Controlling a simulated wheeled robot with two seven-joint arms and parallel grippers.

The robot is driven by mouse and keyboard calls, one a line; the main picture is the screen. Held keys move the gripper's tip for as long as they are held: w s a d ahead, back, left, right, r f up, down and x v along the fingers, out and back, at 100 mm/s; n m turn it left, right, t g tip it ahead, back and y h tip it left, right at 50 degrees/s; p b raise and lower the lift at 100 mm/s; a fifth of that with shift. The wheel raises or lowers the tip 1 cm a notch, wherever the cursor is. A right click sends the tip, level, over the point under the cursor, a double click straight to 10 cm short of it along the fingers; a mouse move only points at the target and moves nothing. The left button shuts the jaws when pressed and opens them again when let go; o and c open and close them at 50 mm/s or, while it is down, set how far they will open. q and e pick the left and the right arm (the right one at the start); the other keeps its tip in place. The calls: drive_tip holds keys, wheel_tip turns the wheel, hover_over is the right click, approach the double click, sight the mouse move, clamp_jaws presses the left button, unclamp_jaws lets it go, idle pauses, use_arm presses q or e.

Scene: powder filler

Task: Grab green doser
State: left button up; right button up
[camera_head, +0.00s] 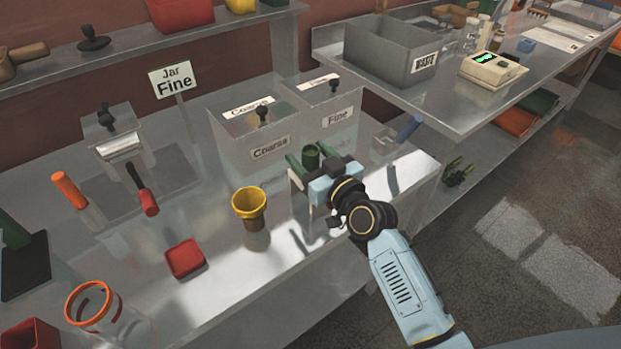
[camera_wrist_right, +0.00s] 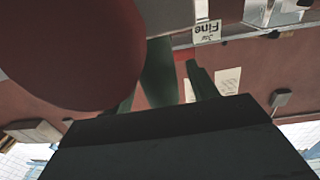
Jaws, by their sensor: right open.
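The green doser (camera_head: 311,155) looks like a small dark green cup standing upright near the front of the bench, by the bin labelled Fine. My right gripper (camera_head: 310,162) reaches in from the lower right. Its two green fingers are apart, one on each side of the doser, and I cannot tell whether they touch it. In the right wrist view, a green upright shape (camera_wrist_right: 159,75) shows beyond the dark gripper body; a large dark red rounded surface fills the upper left. My left gripper is not in view.
Coarse (camera_head: 268,149) and Fine (camera_head: 338,118) bins stand behind the gripper. A yellow cup (camera_head: 249,203), red tray (camera_head: 185,259) and orange-rimmed jar (camera_head: 90,304) are to the left. A blue-handled scoop (camera_head: 409,128) lies right. A grey waste box (camera_head: 400,52) is on the right bench.

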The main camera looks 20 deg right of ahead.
clamp_jaws()
idle(0.3)
drive_tip(key=shift+r, duration=0.1)
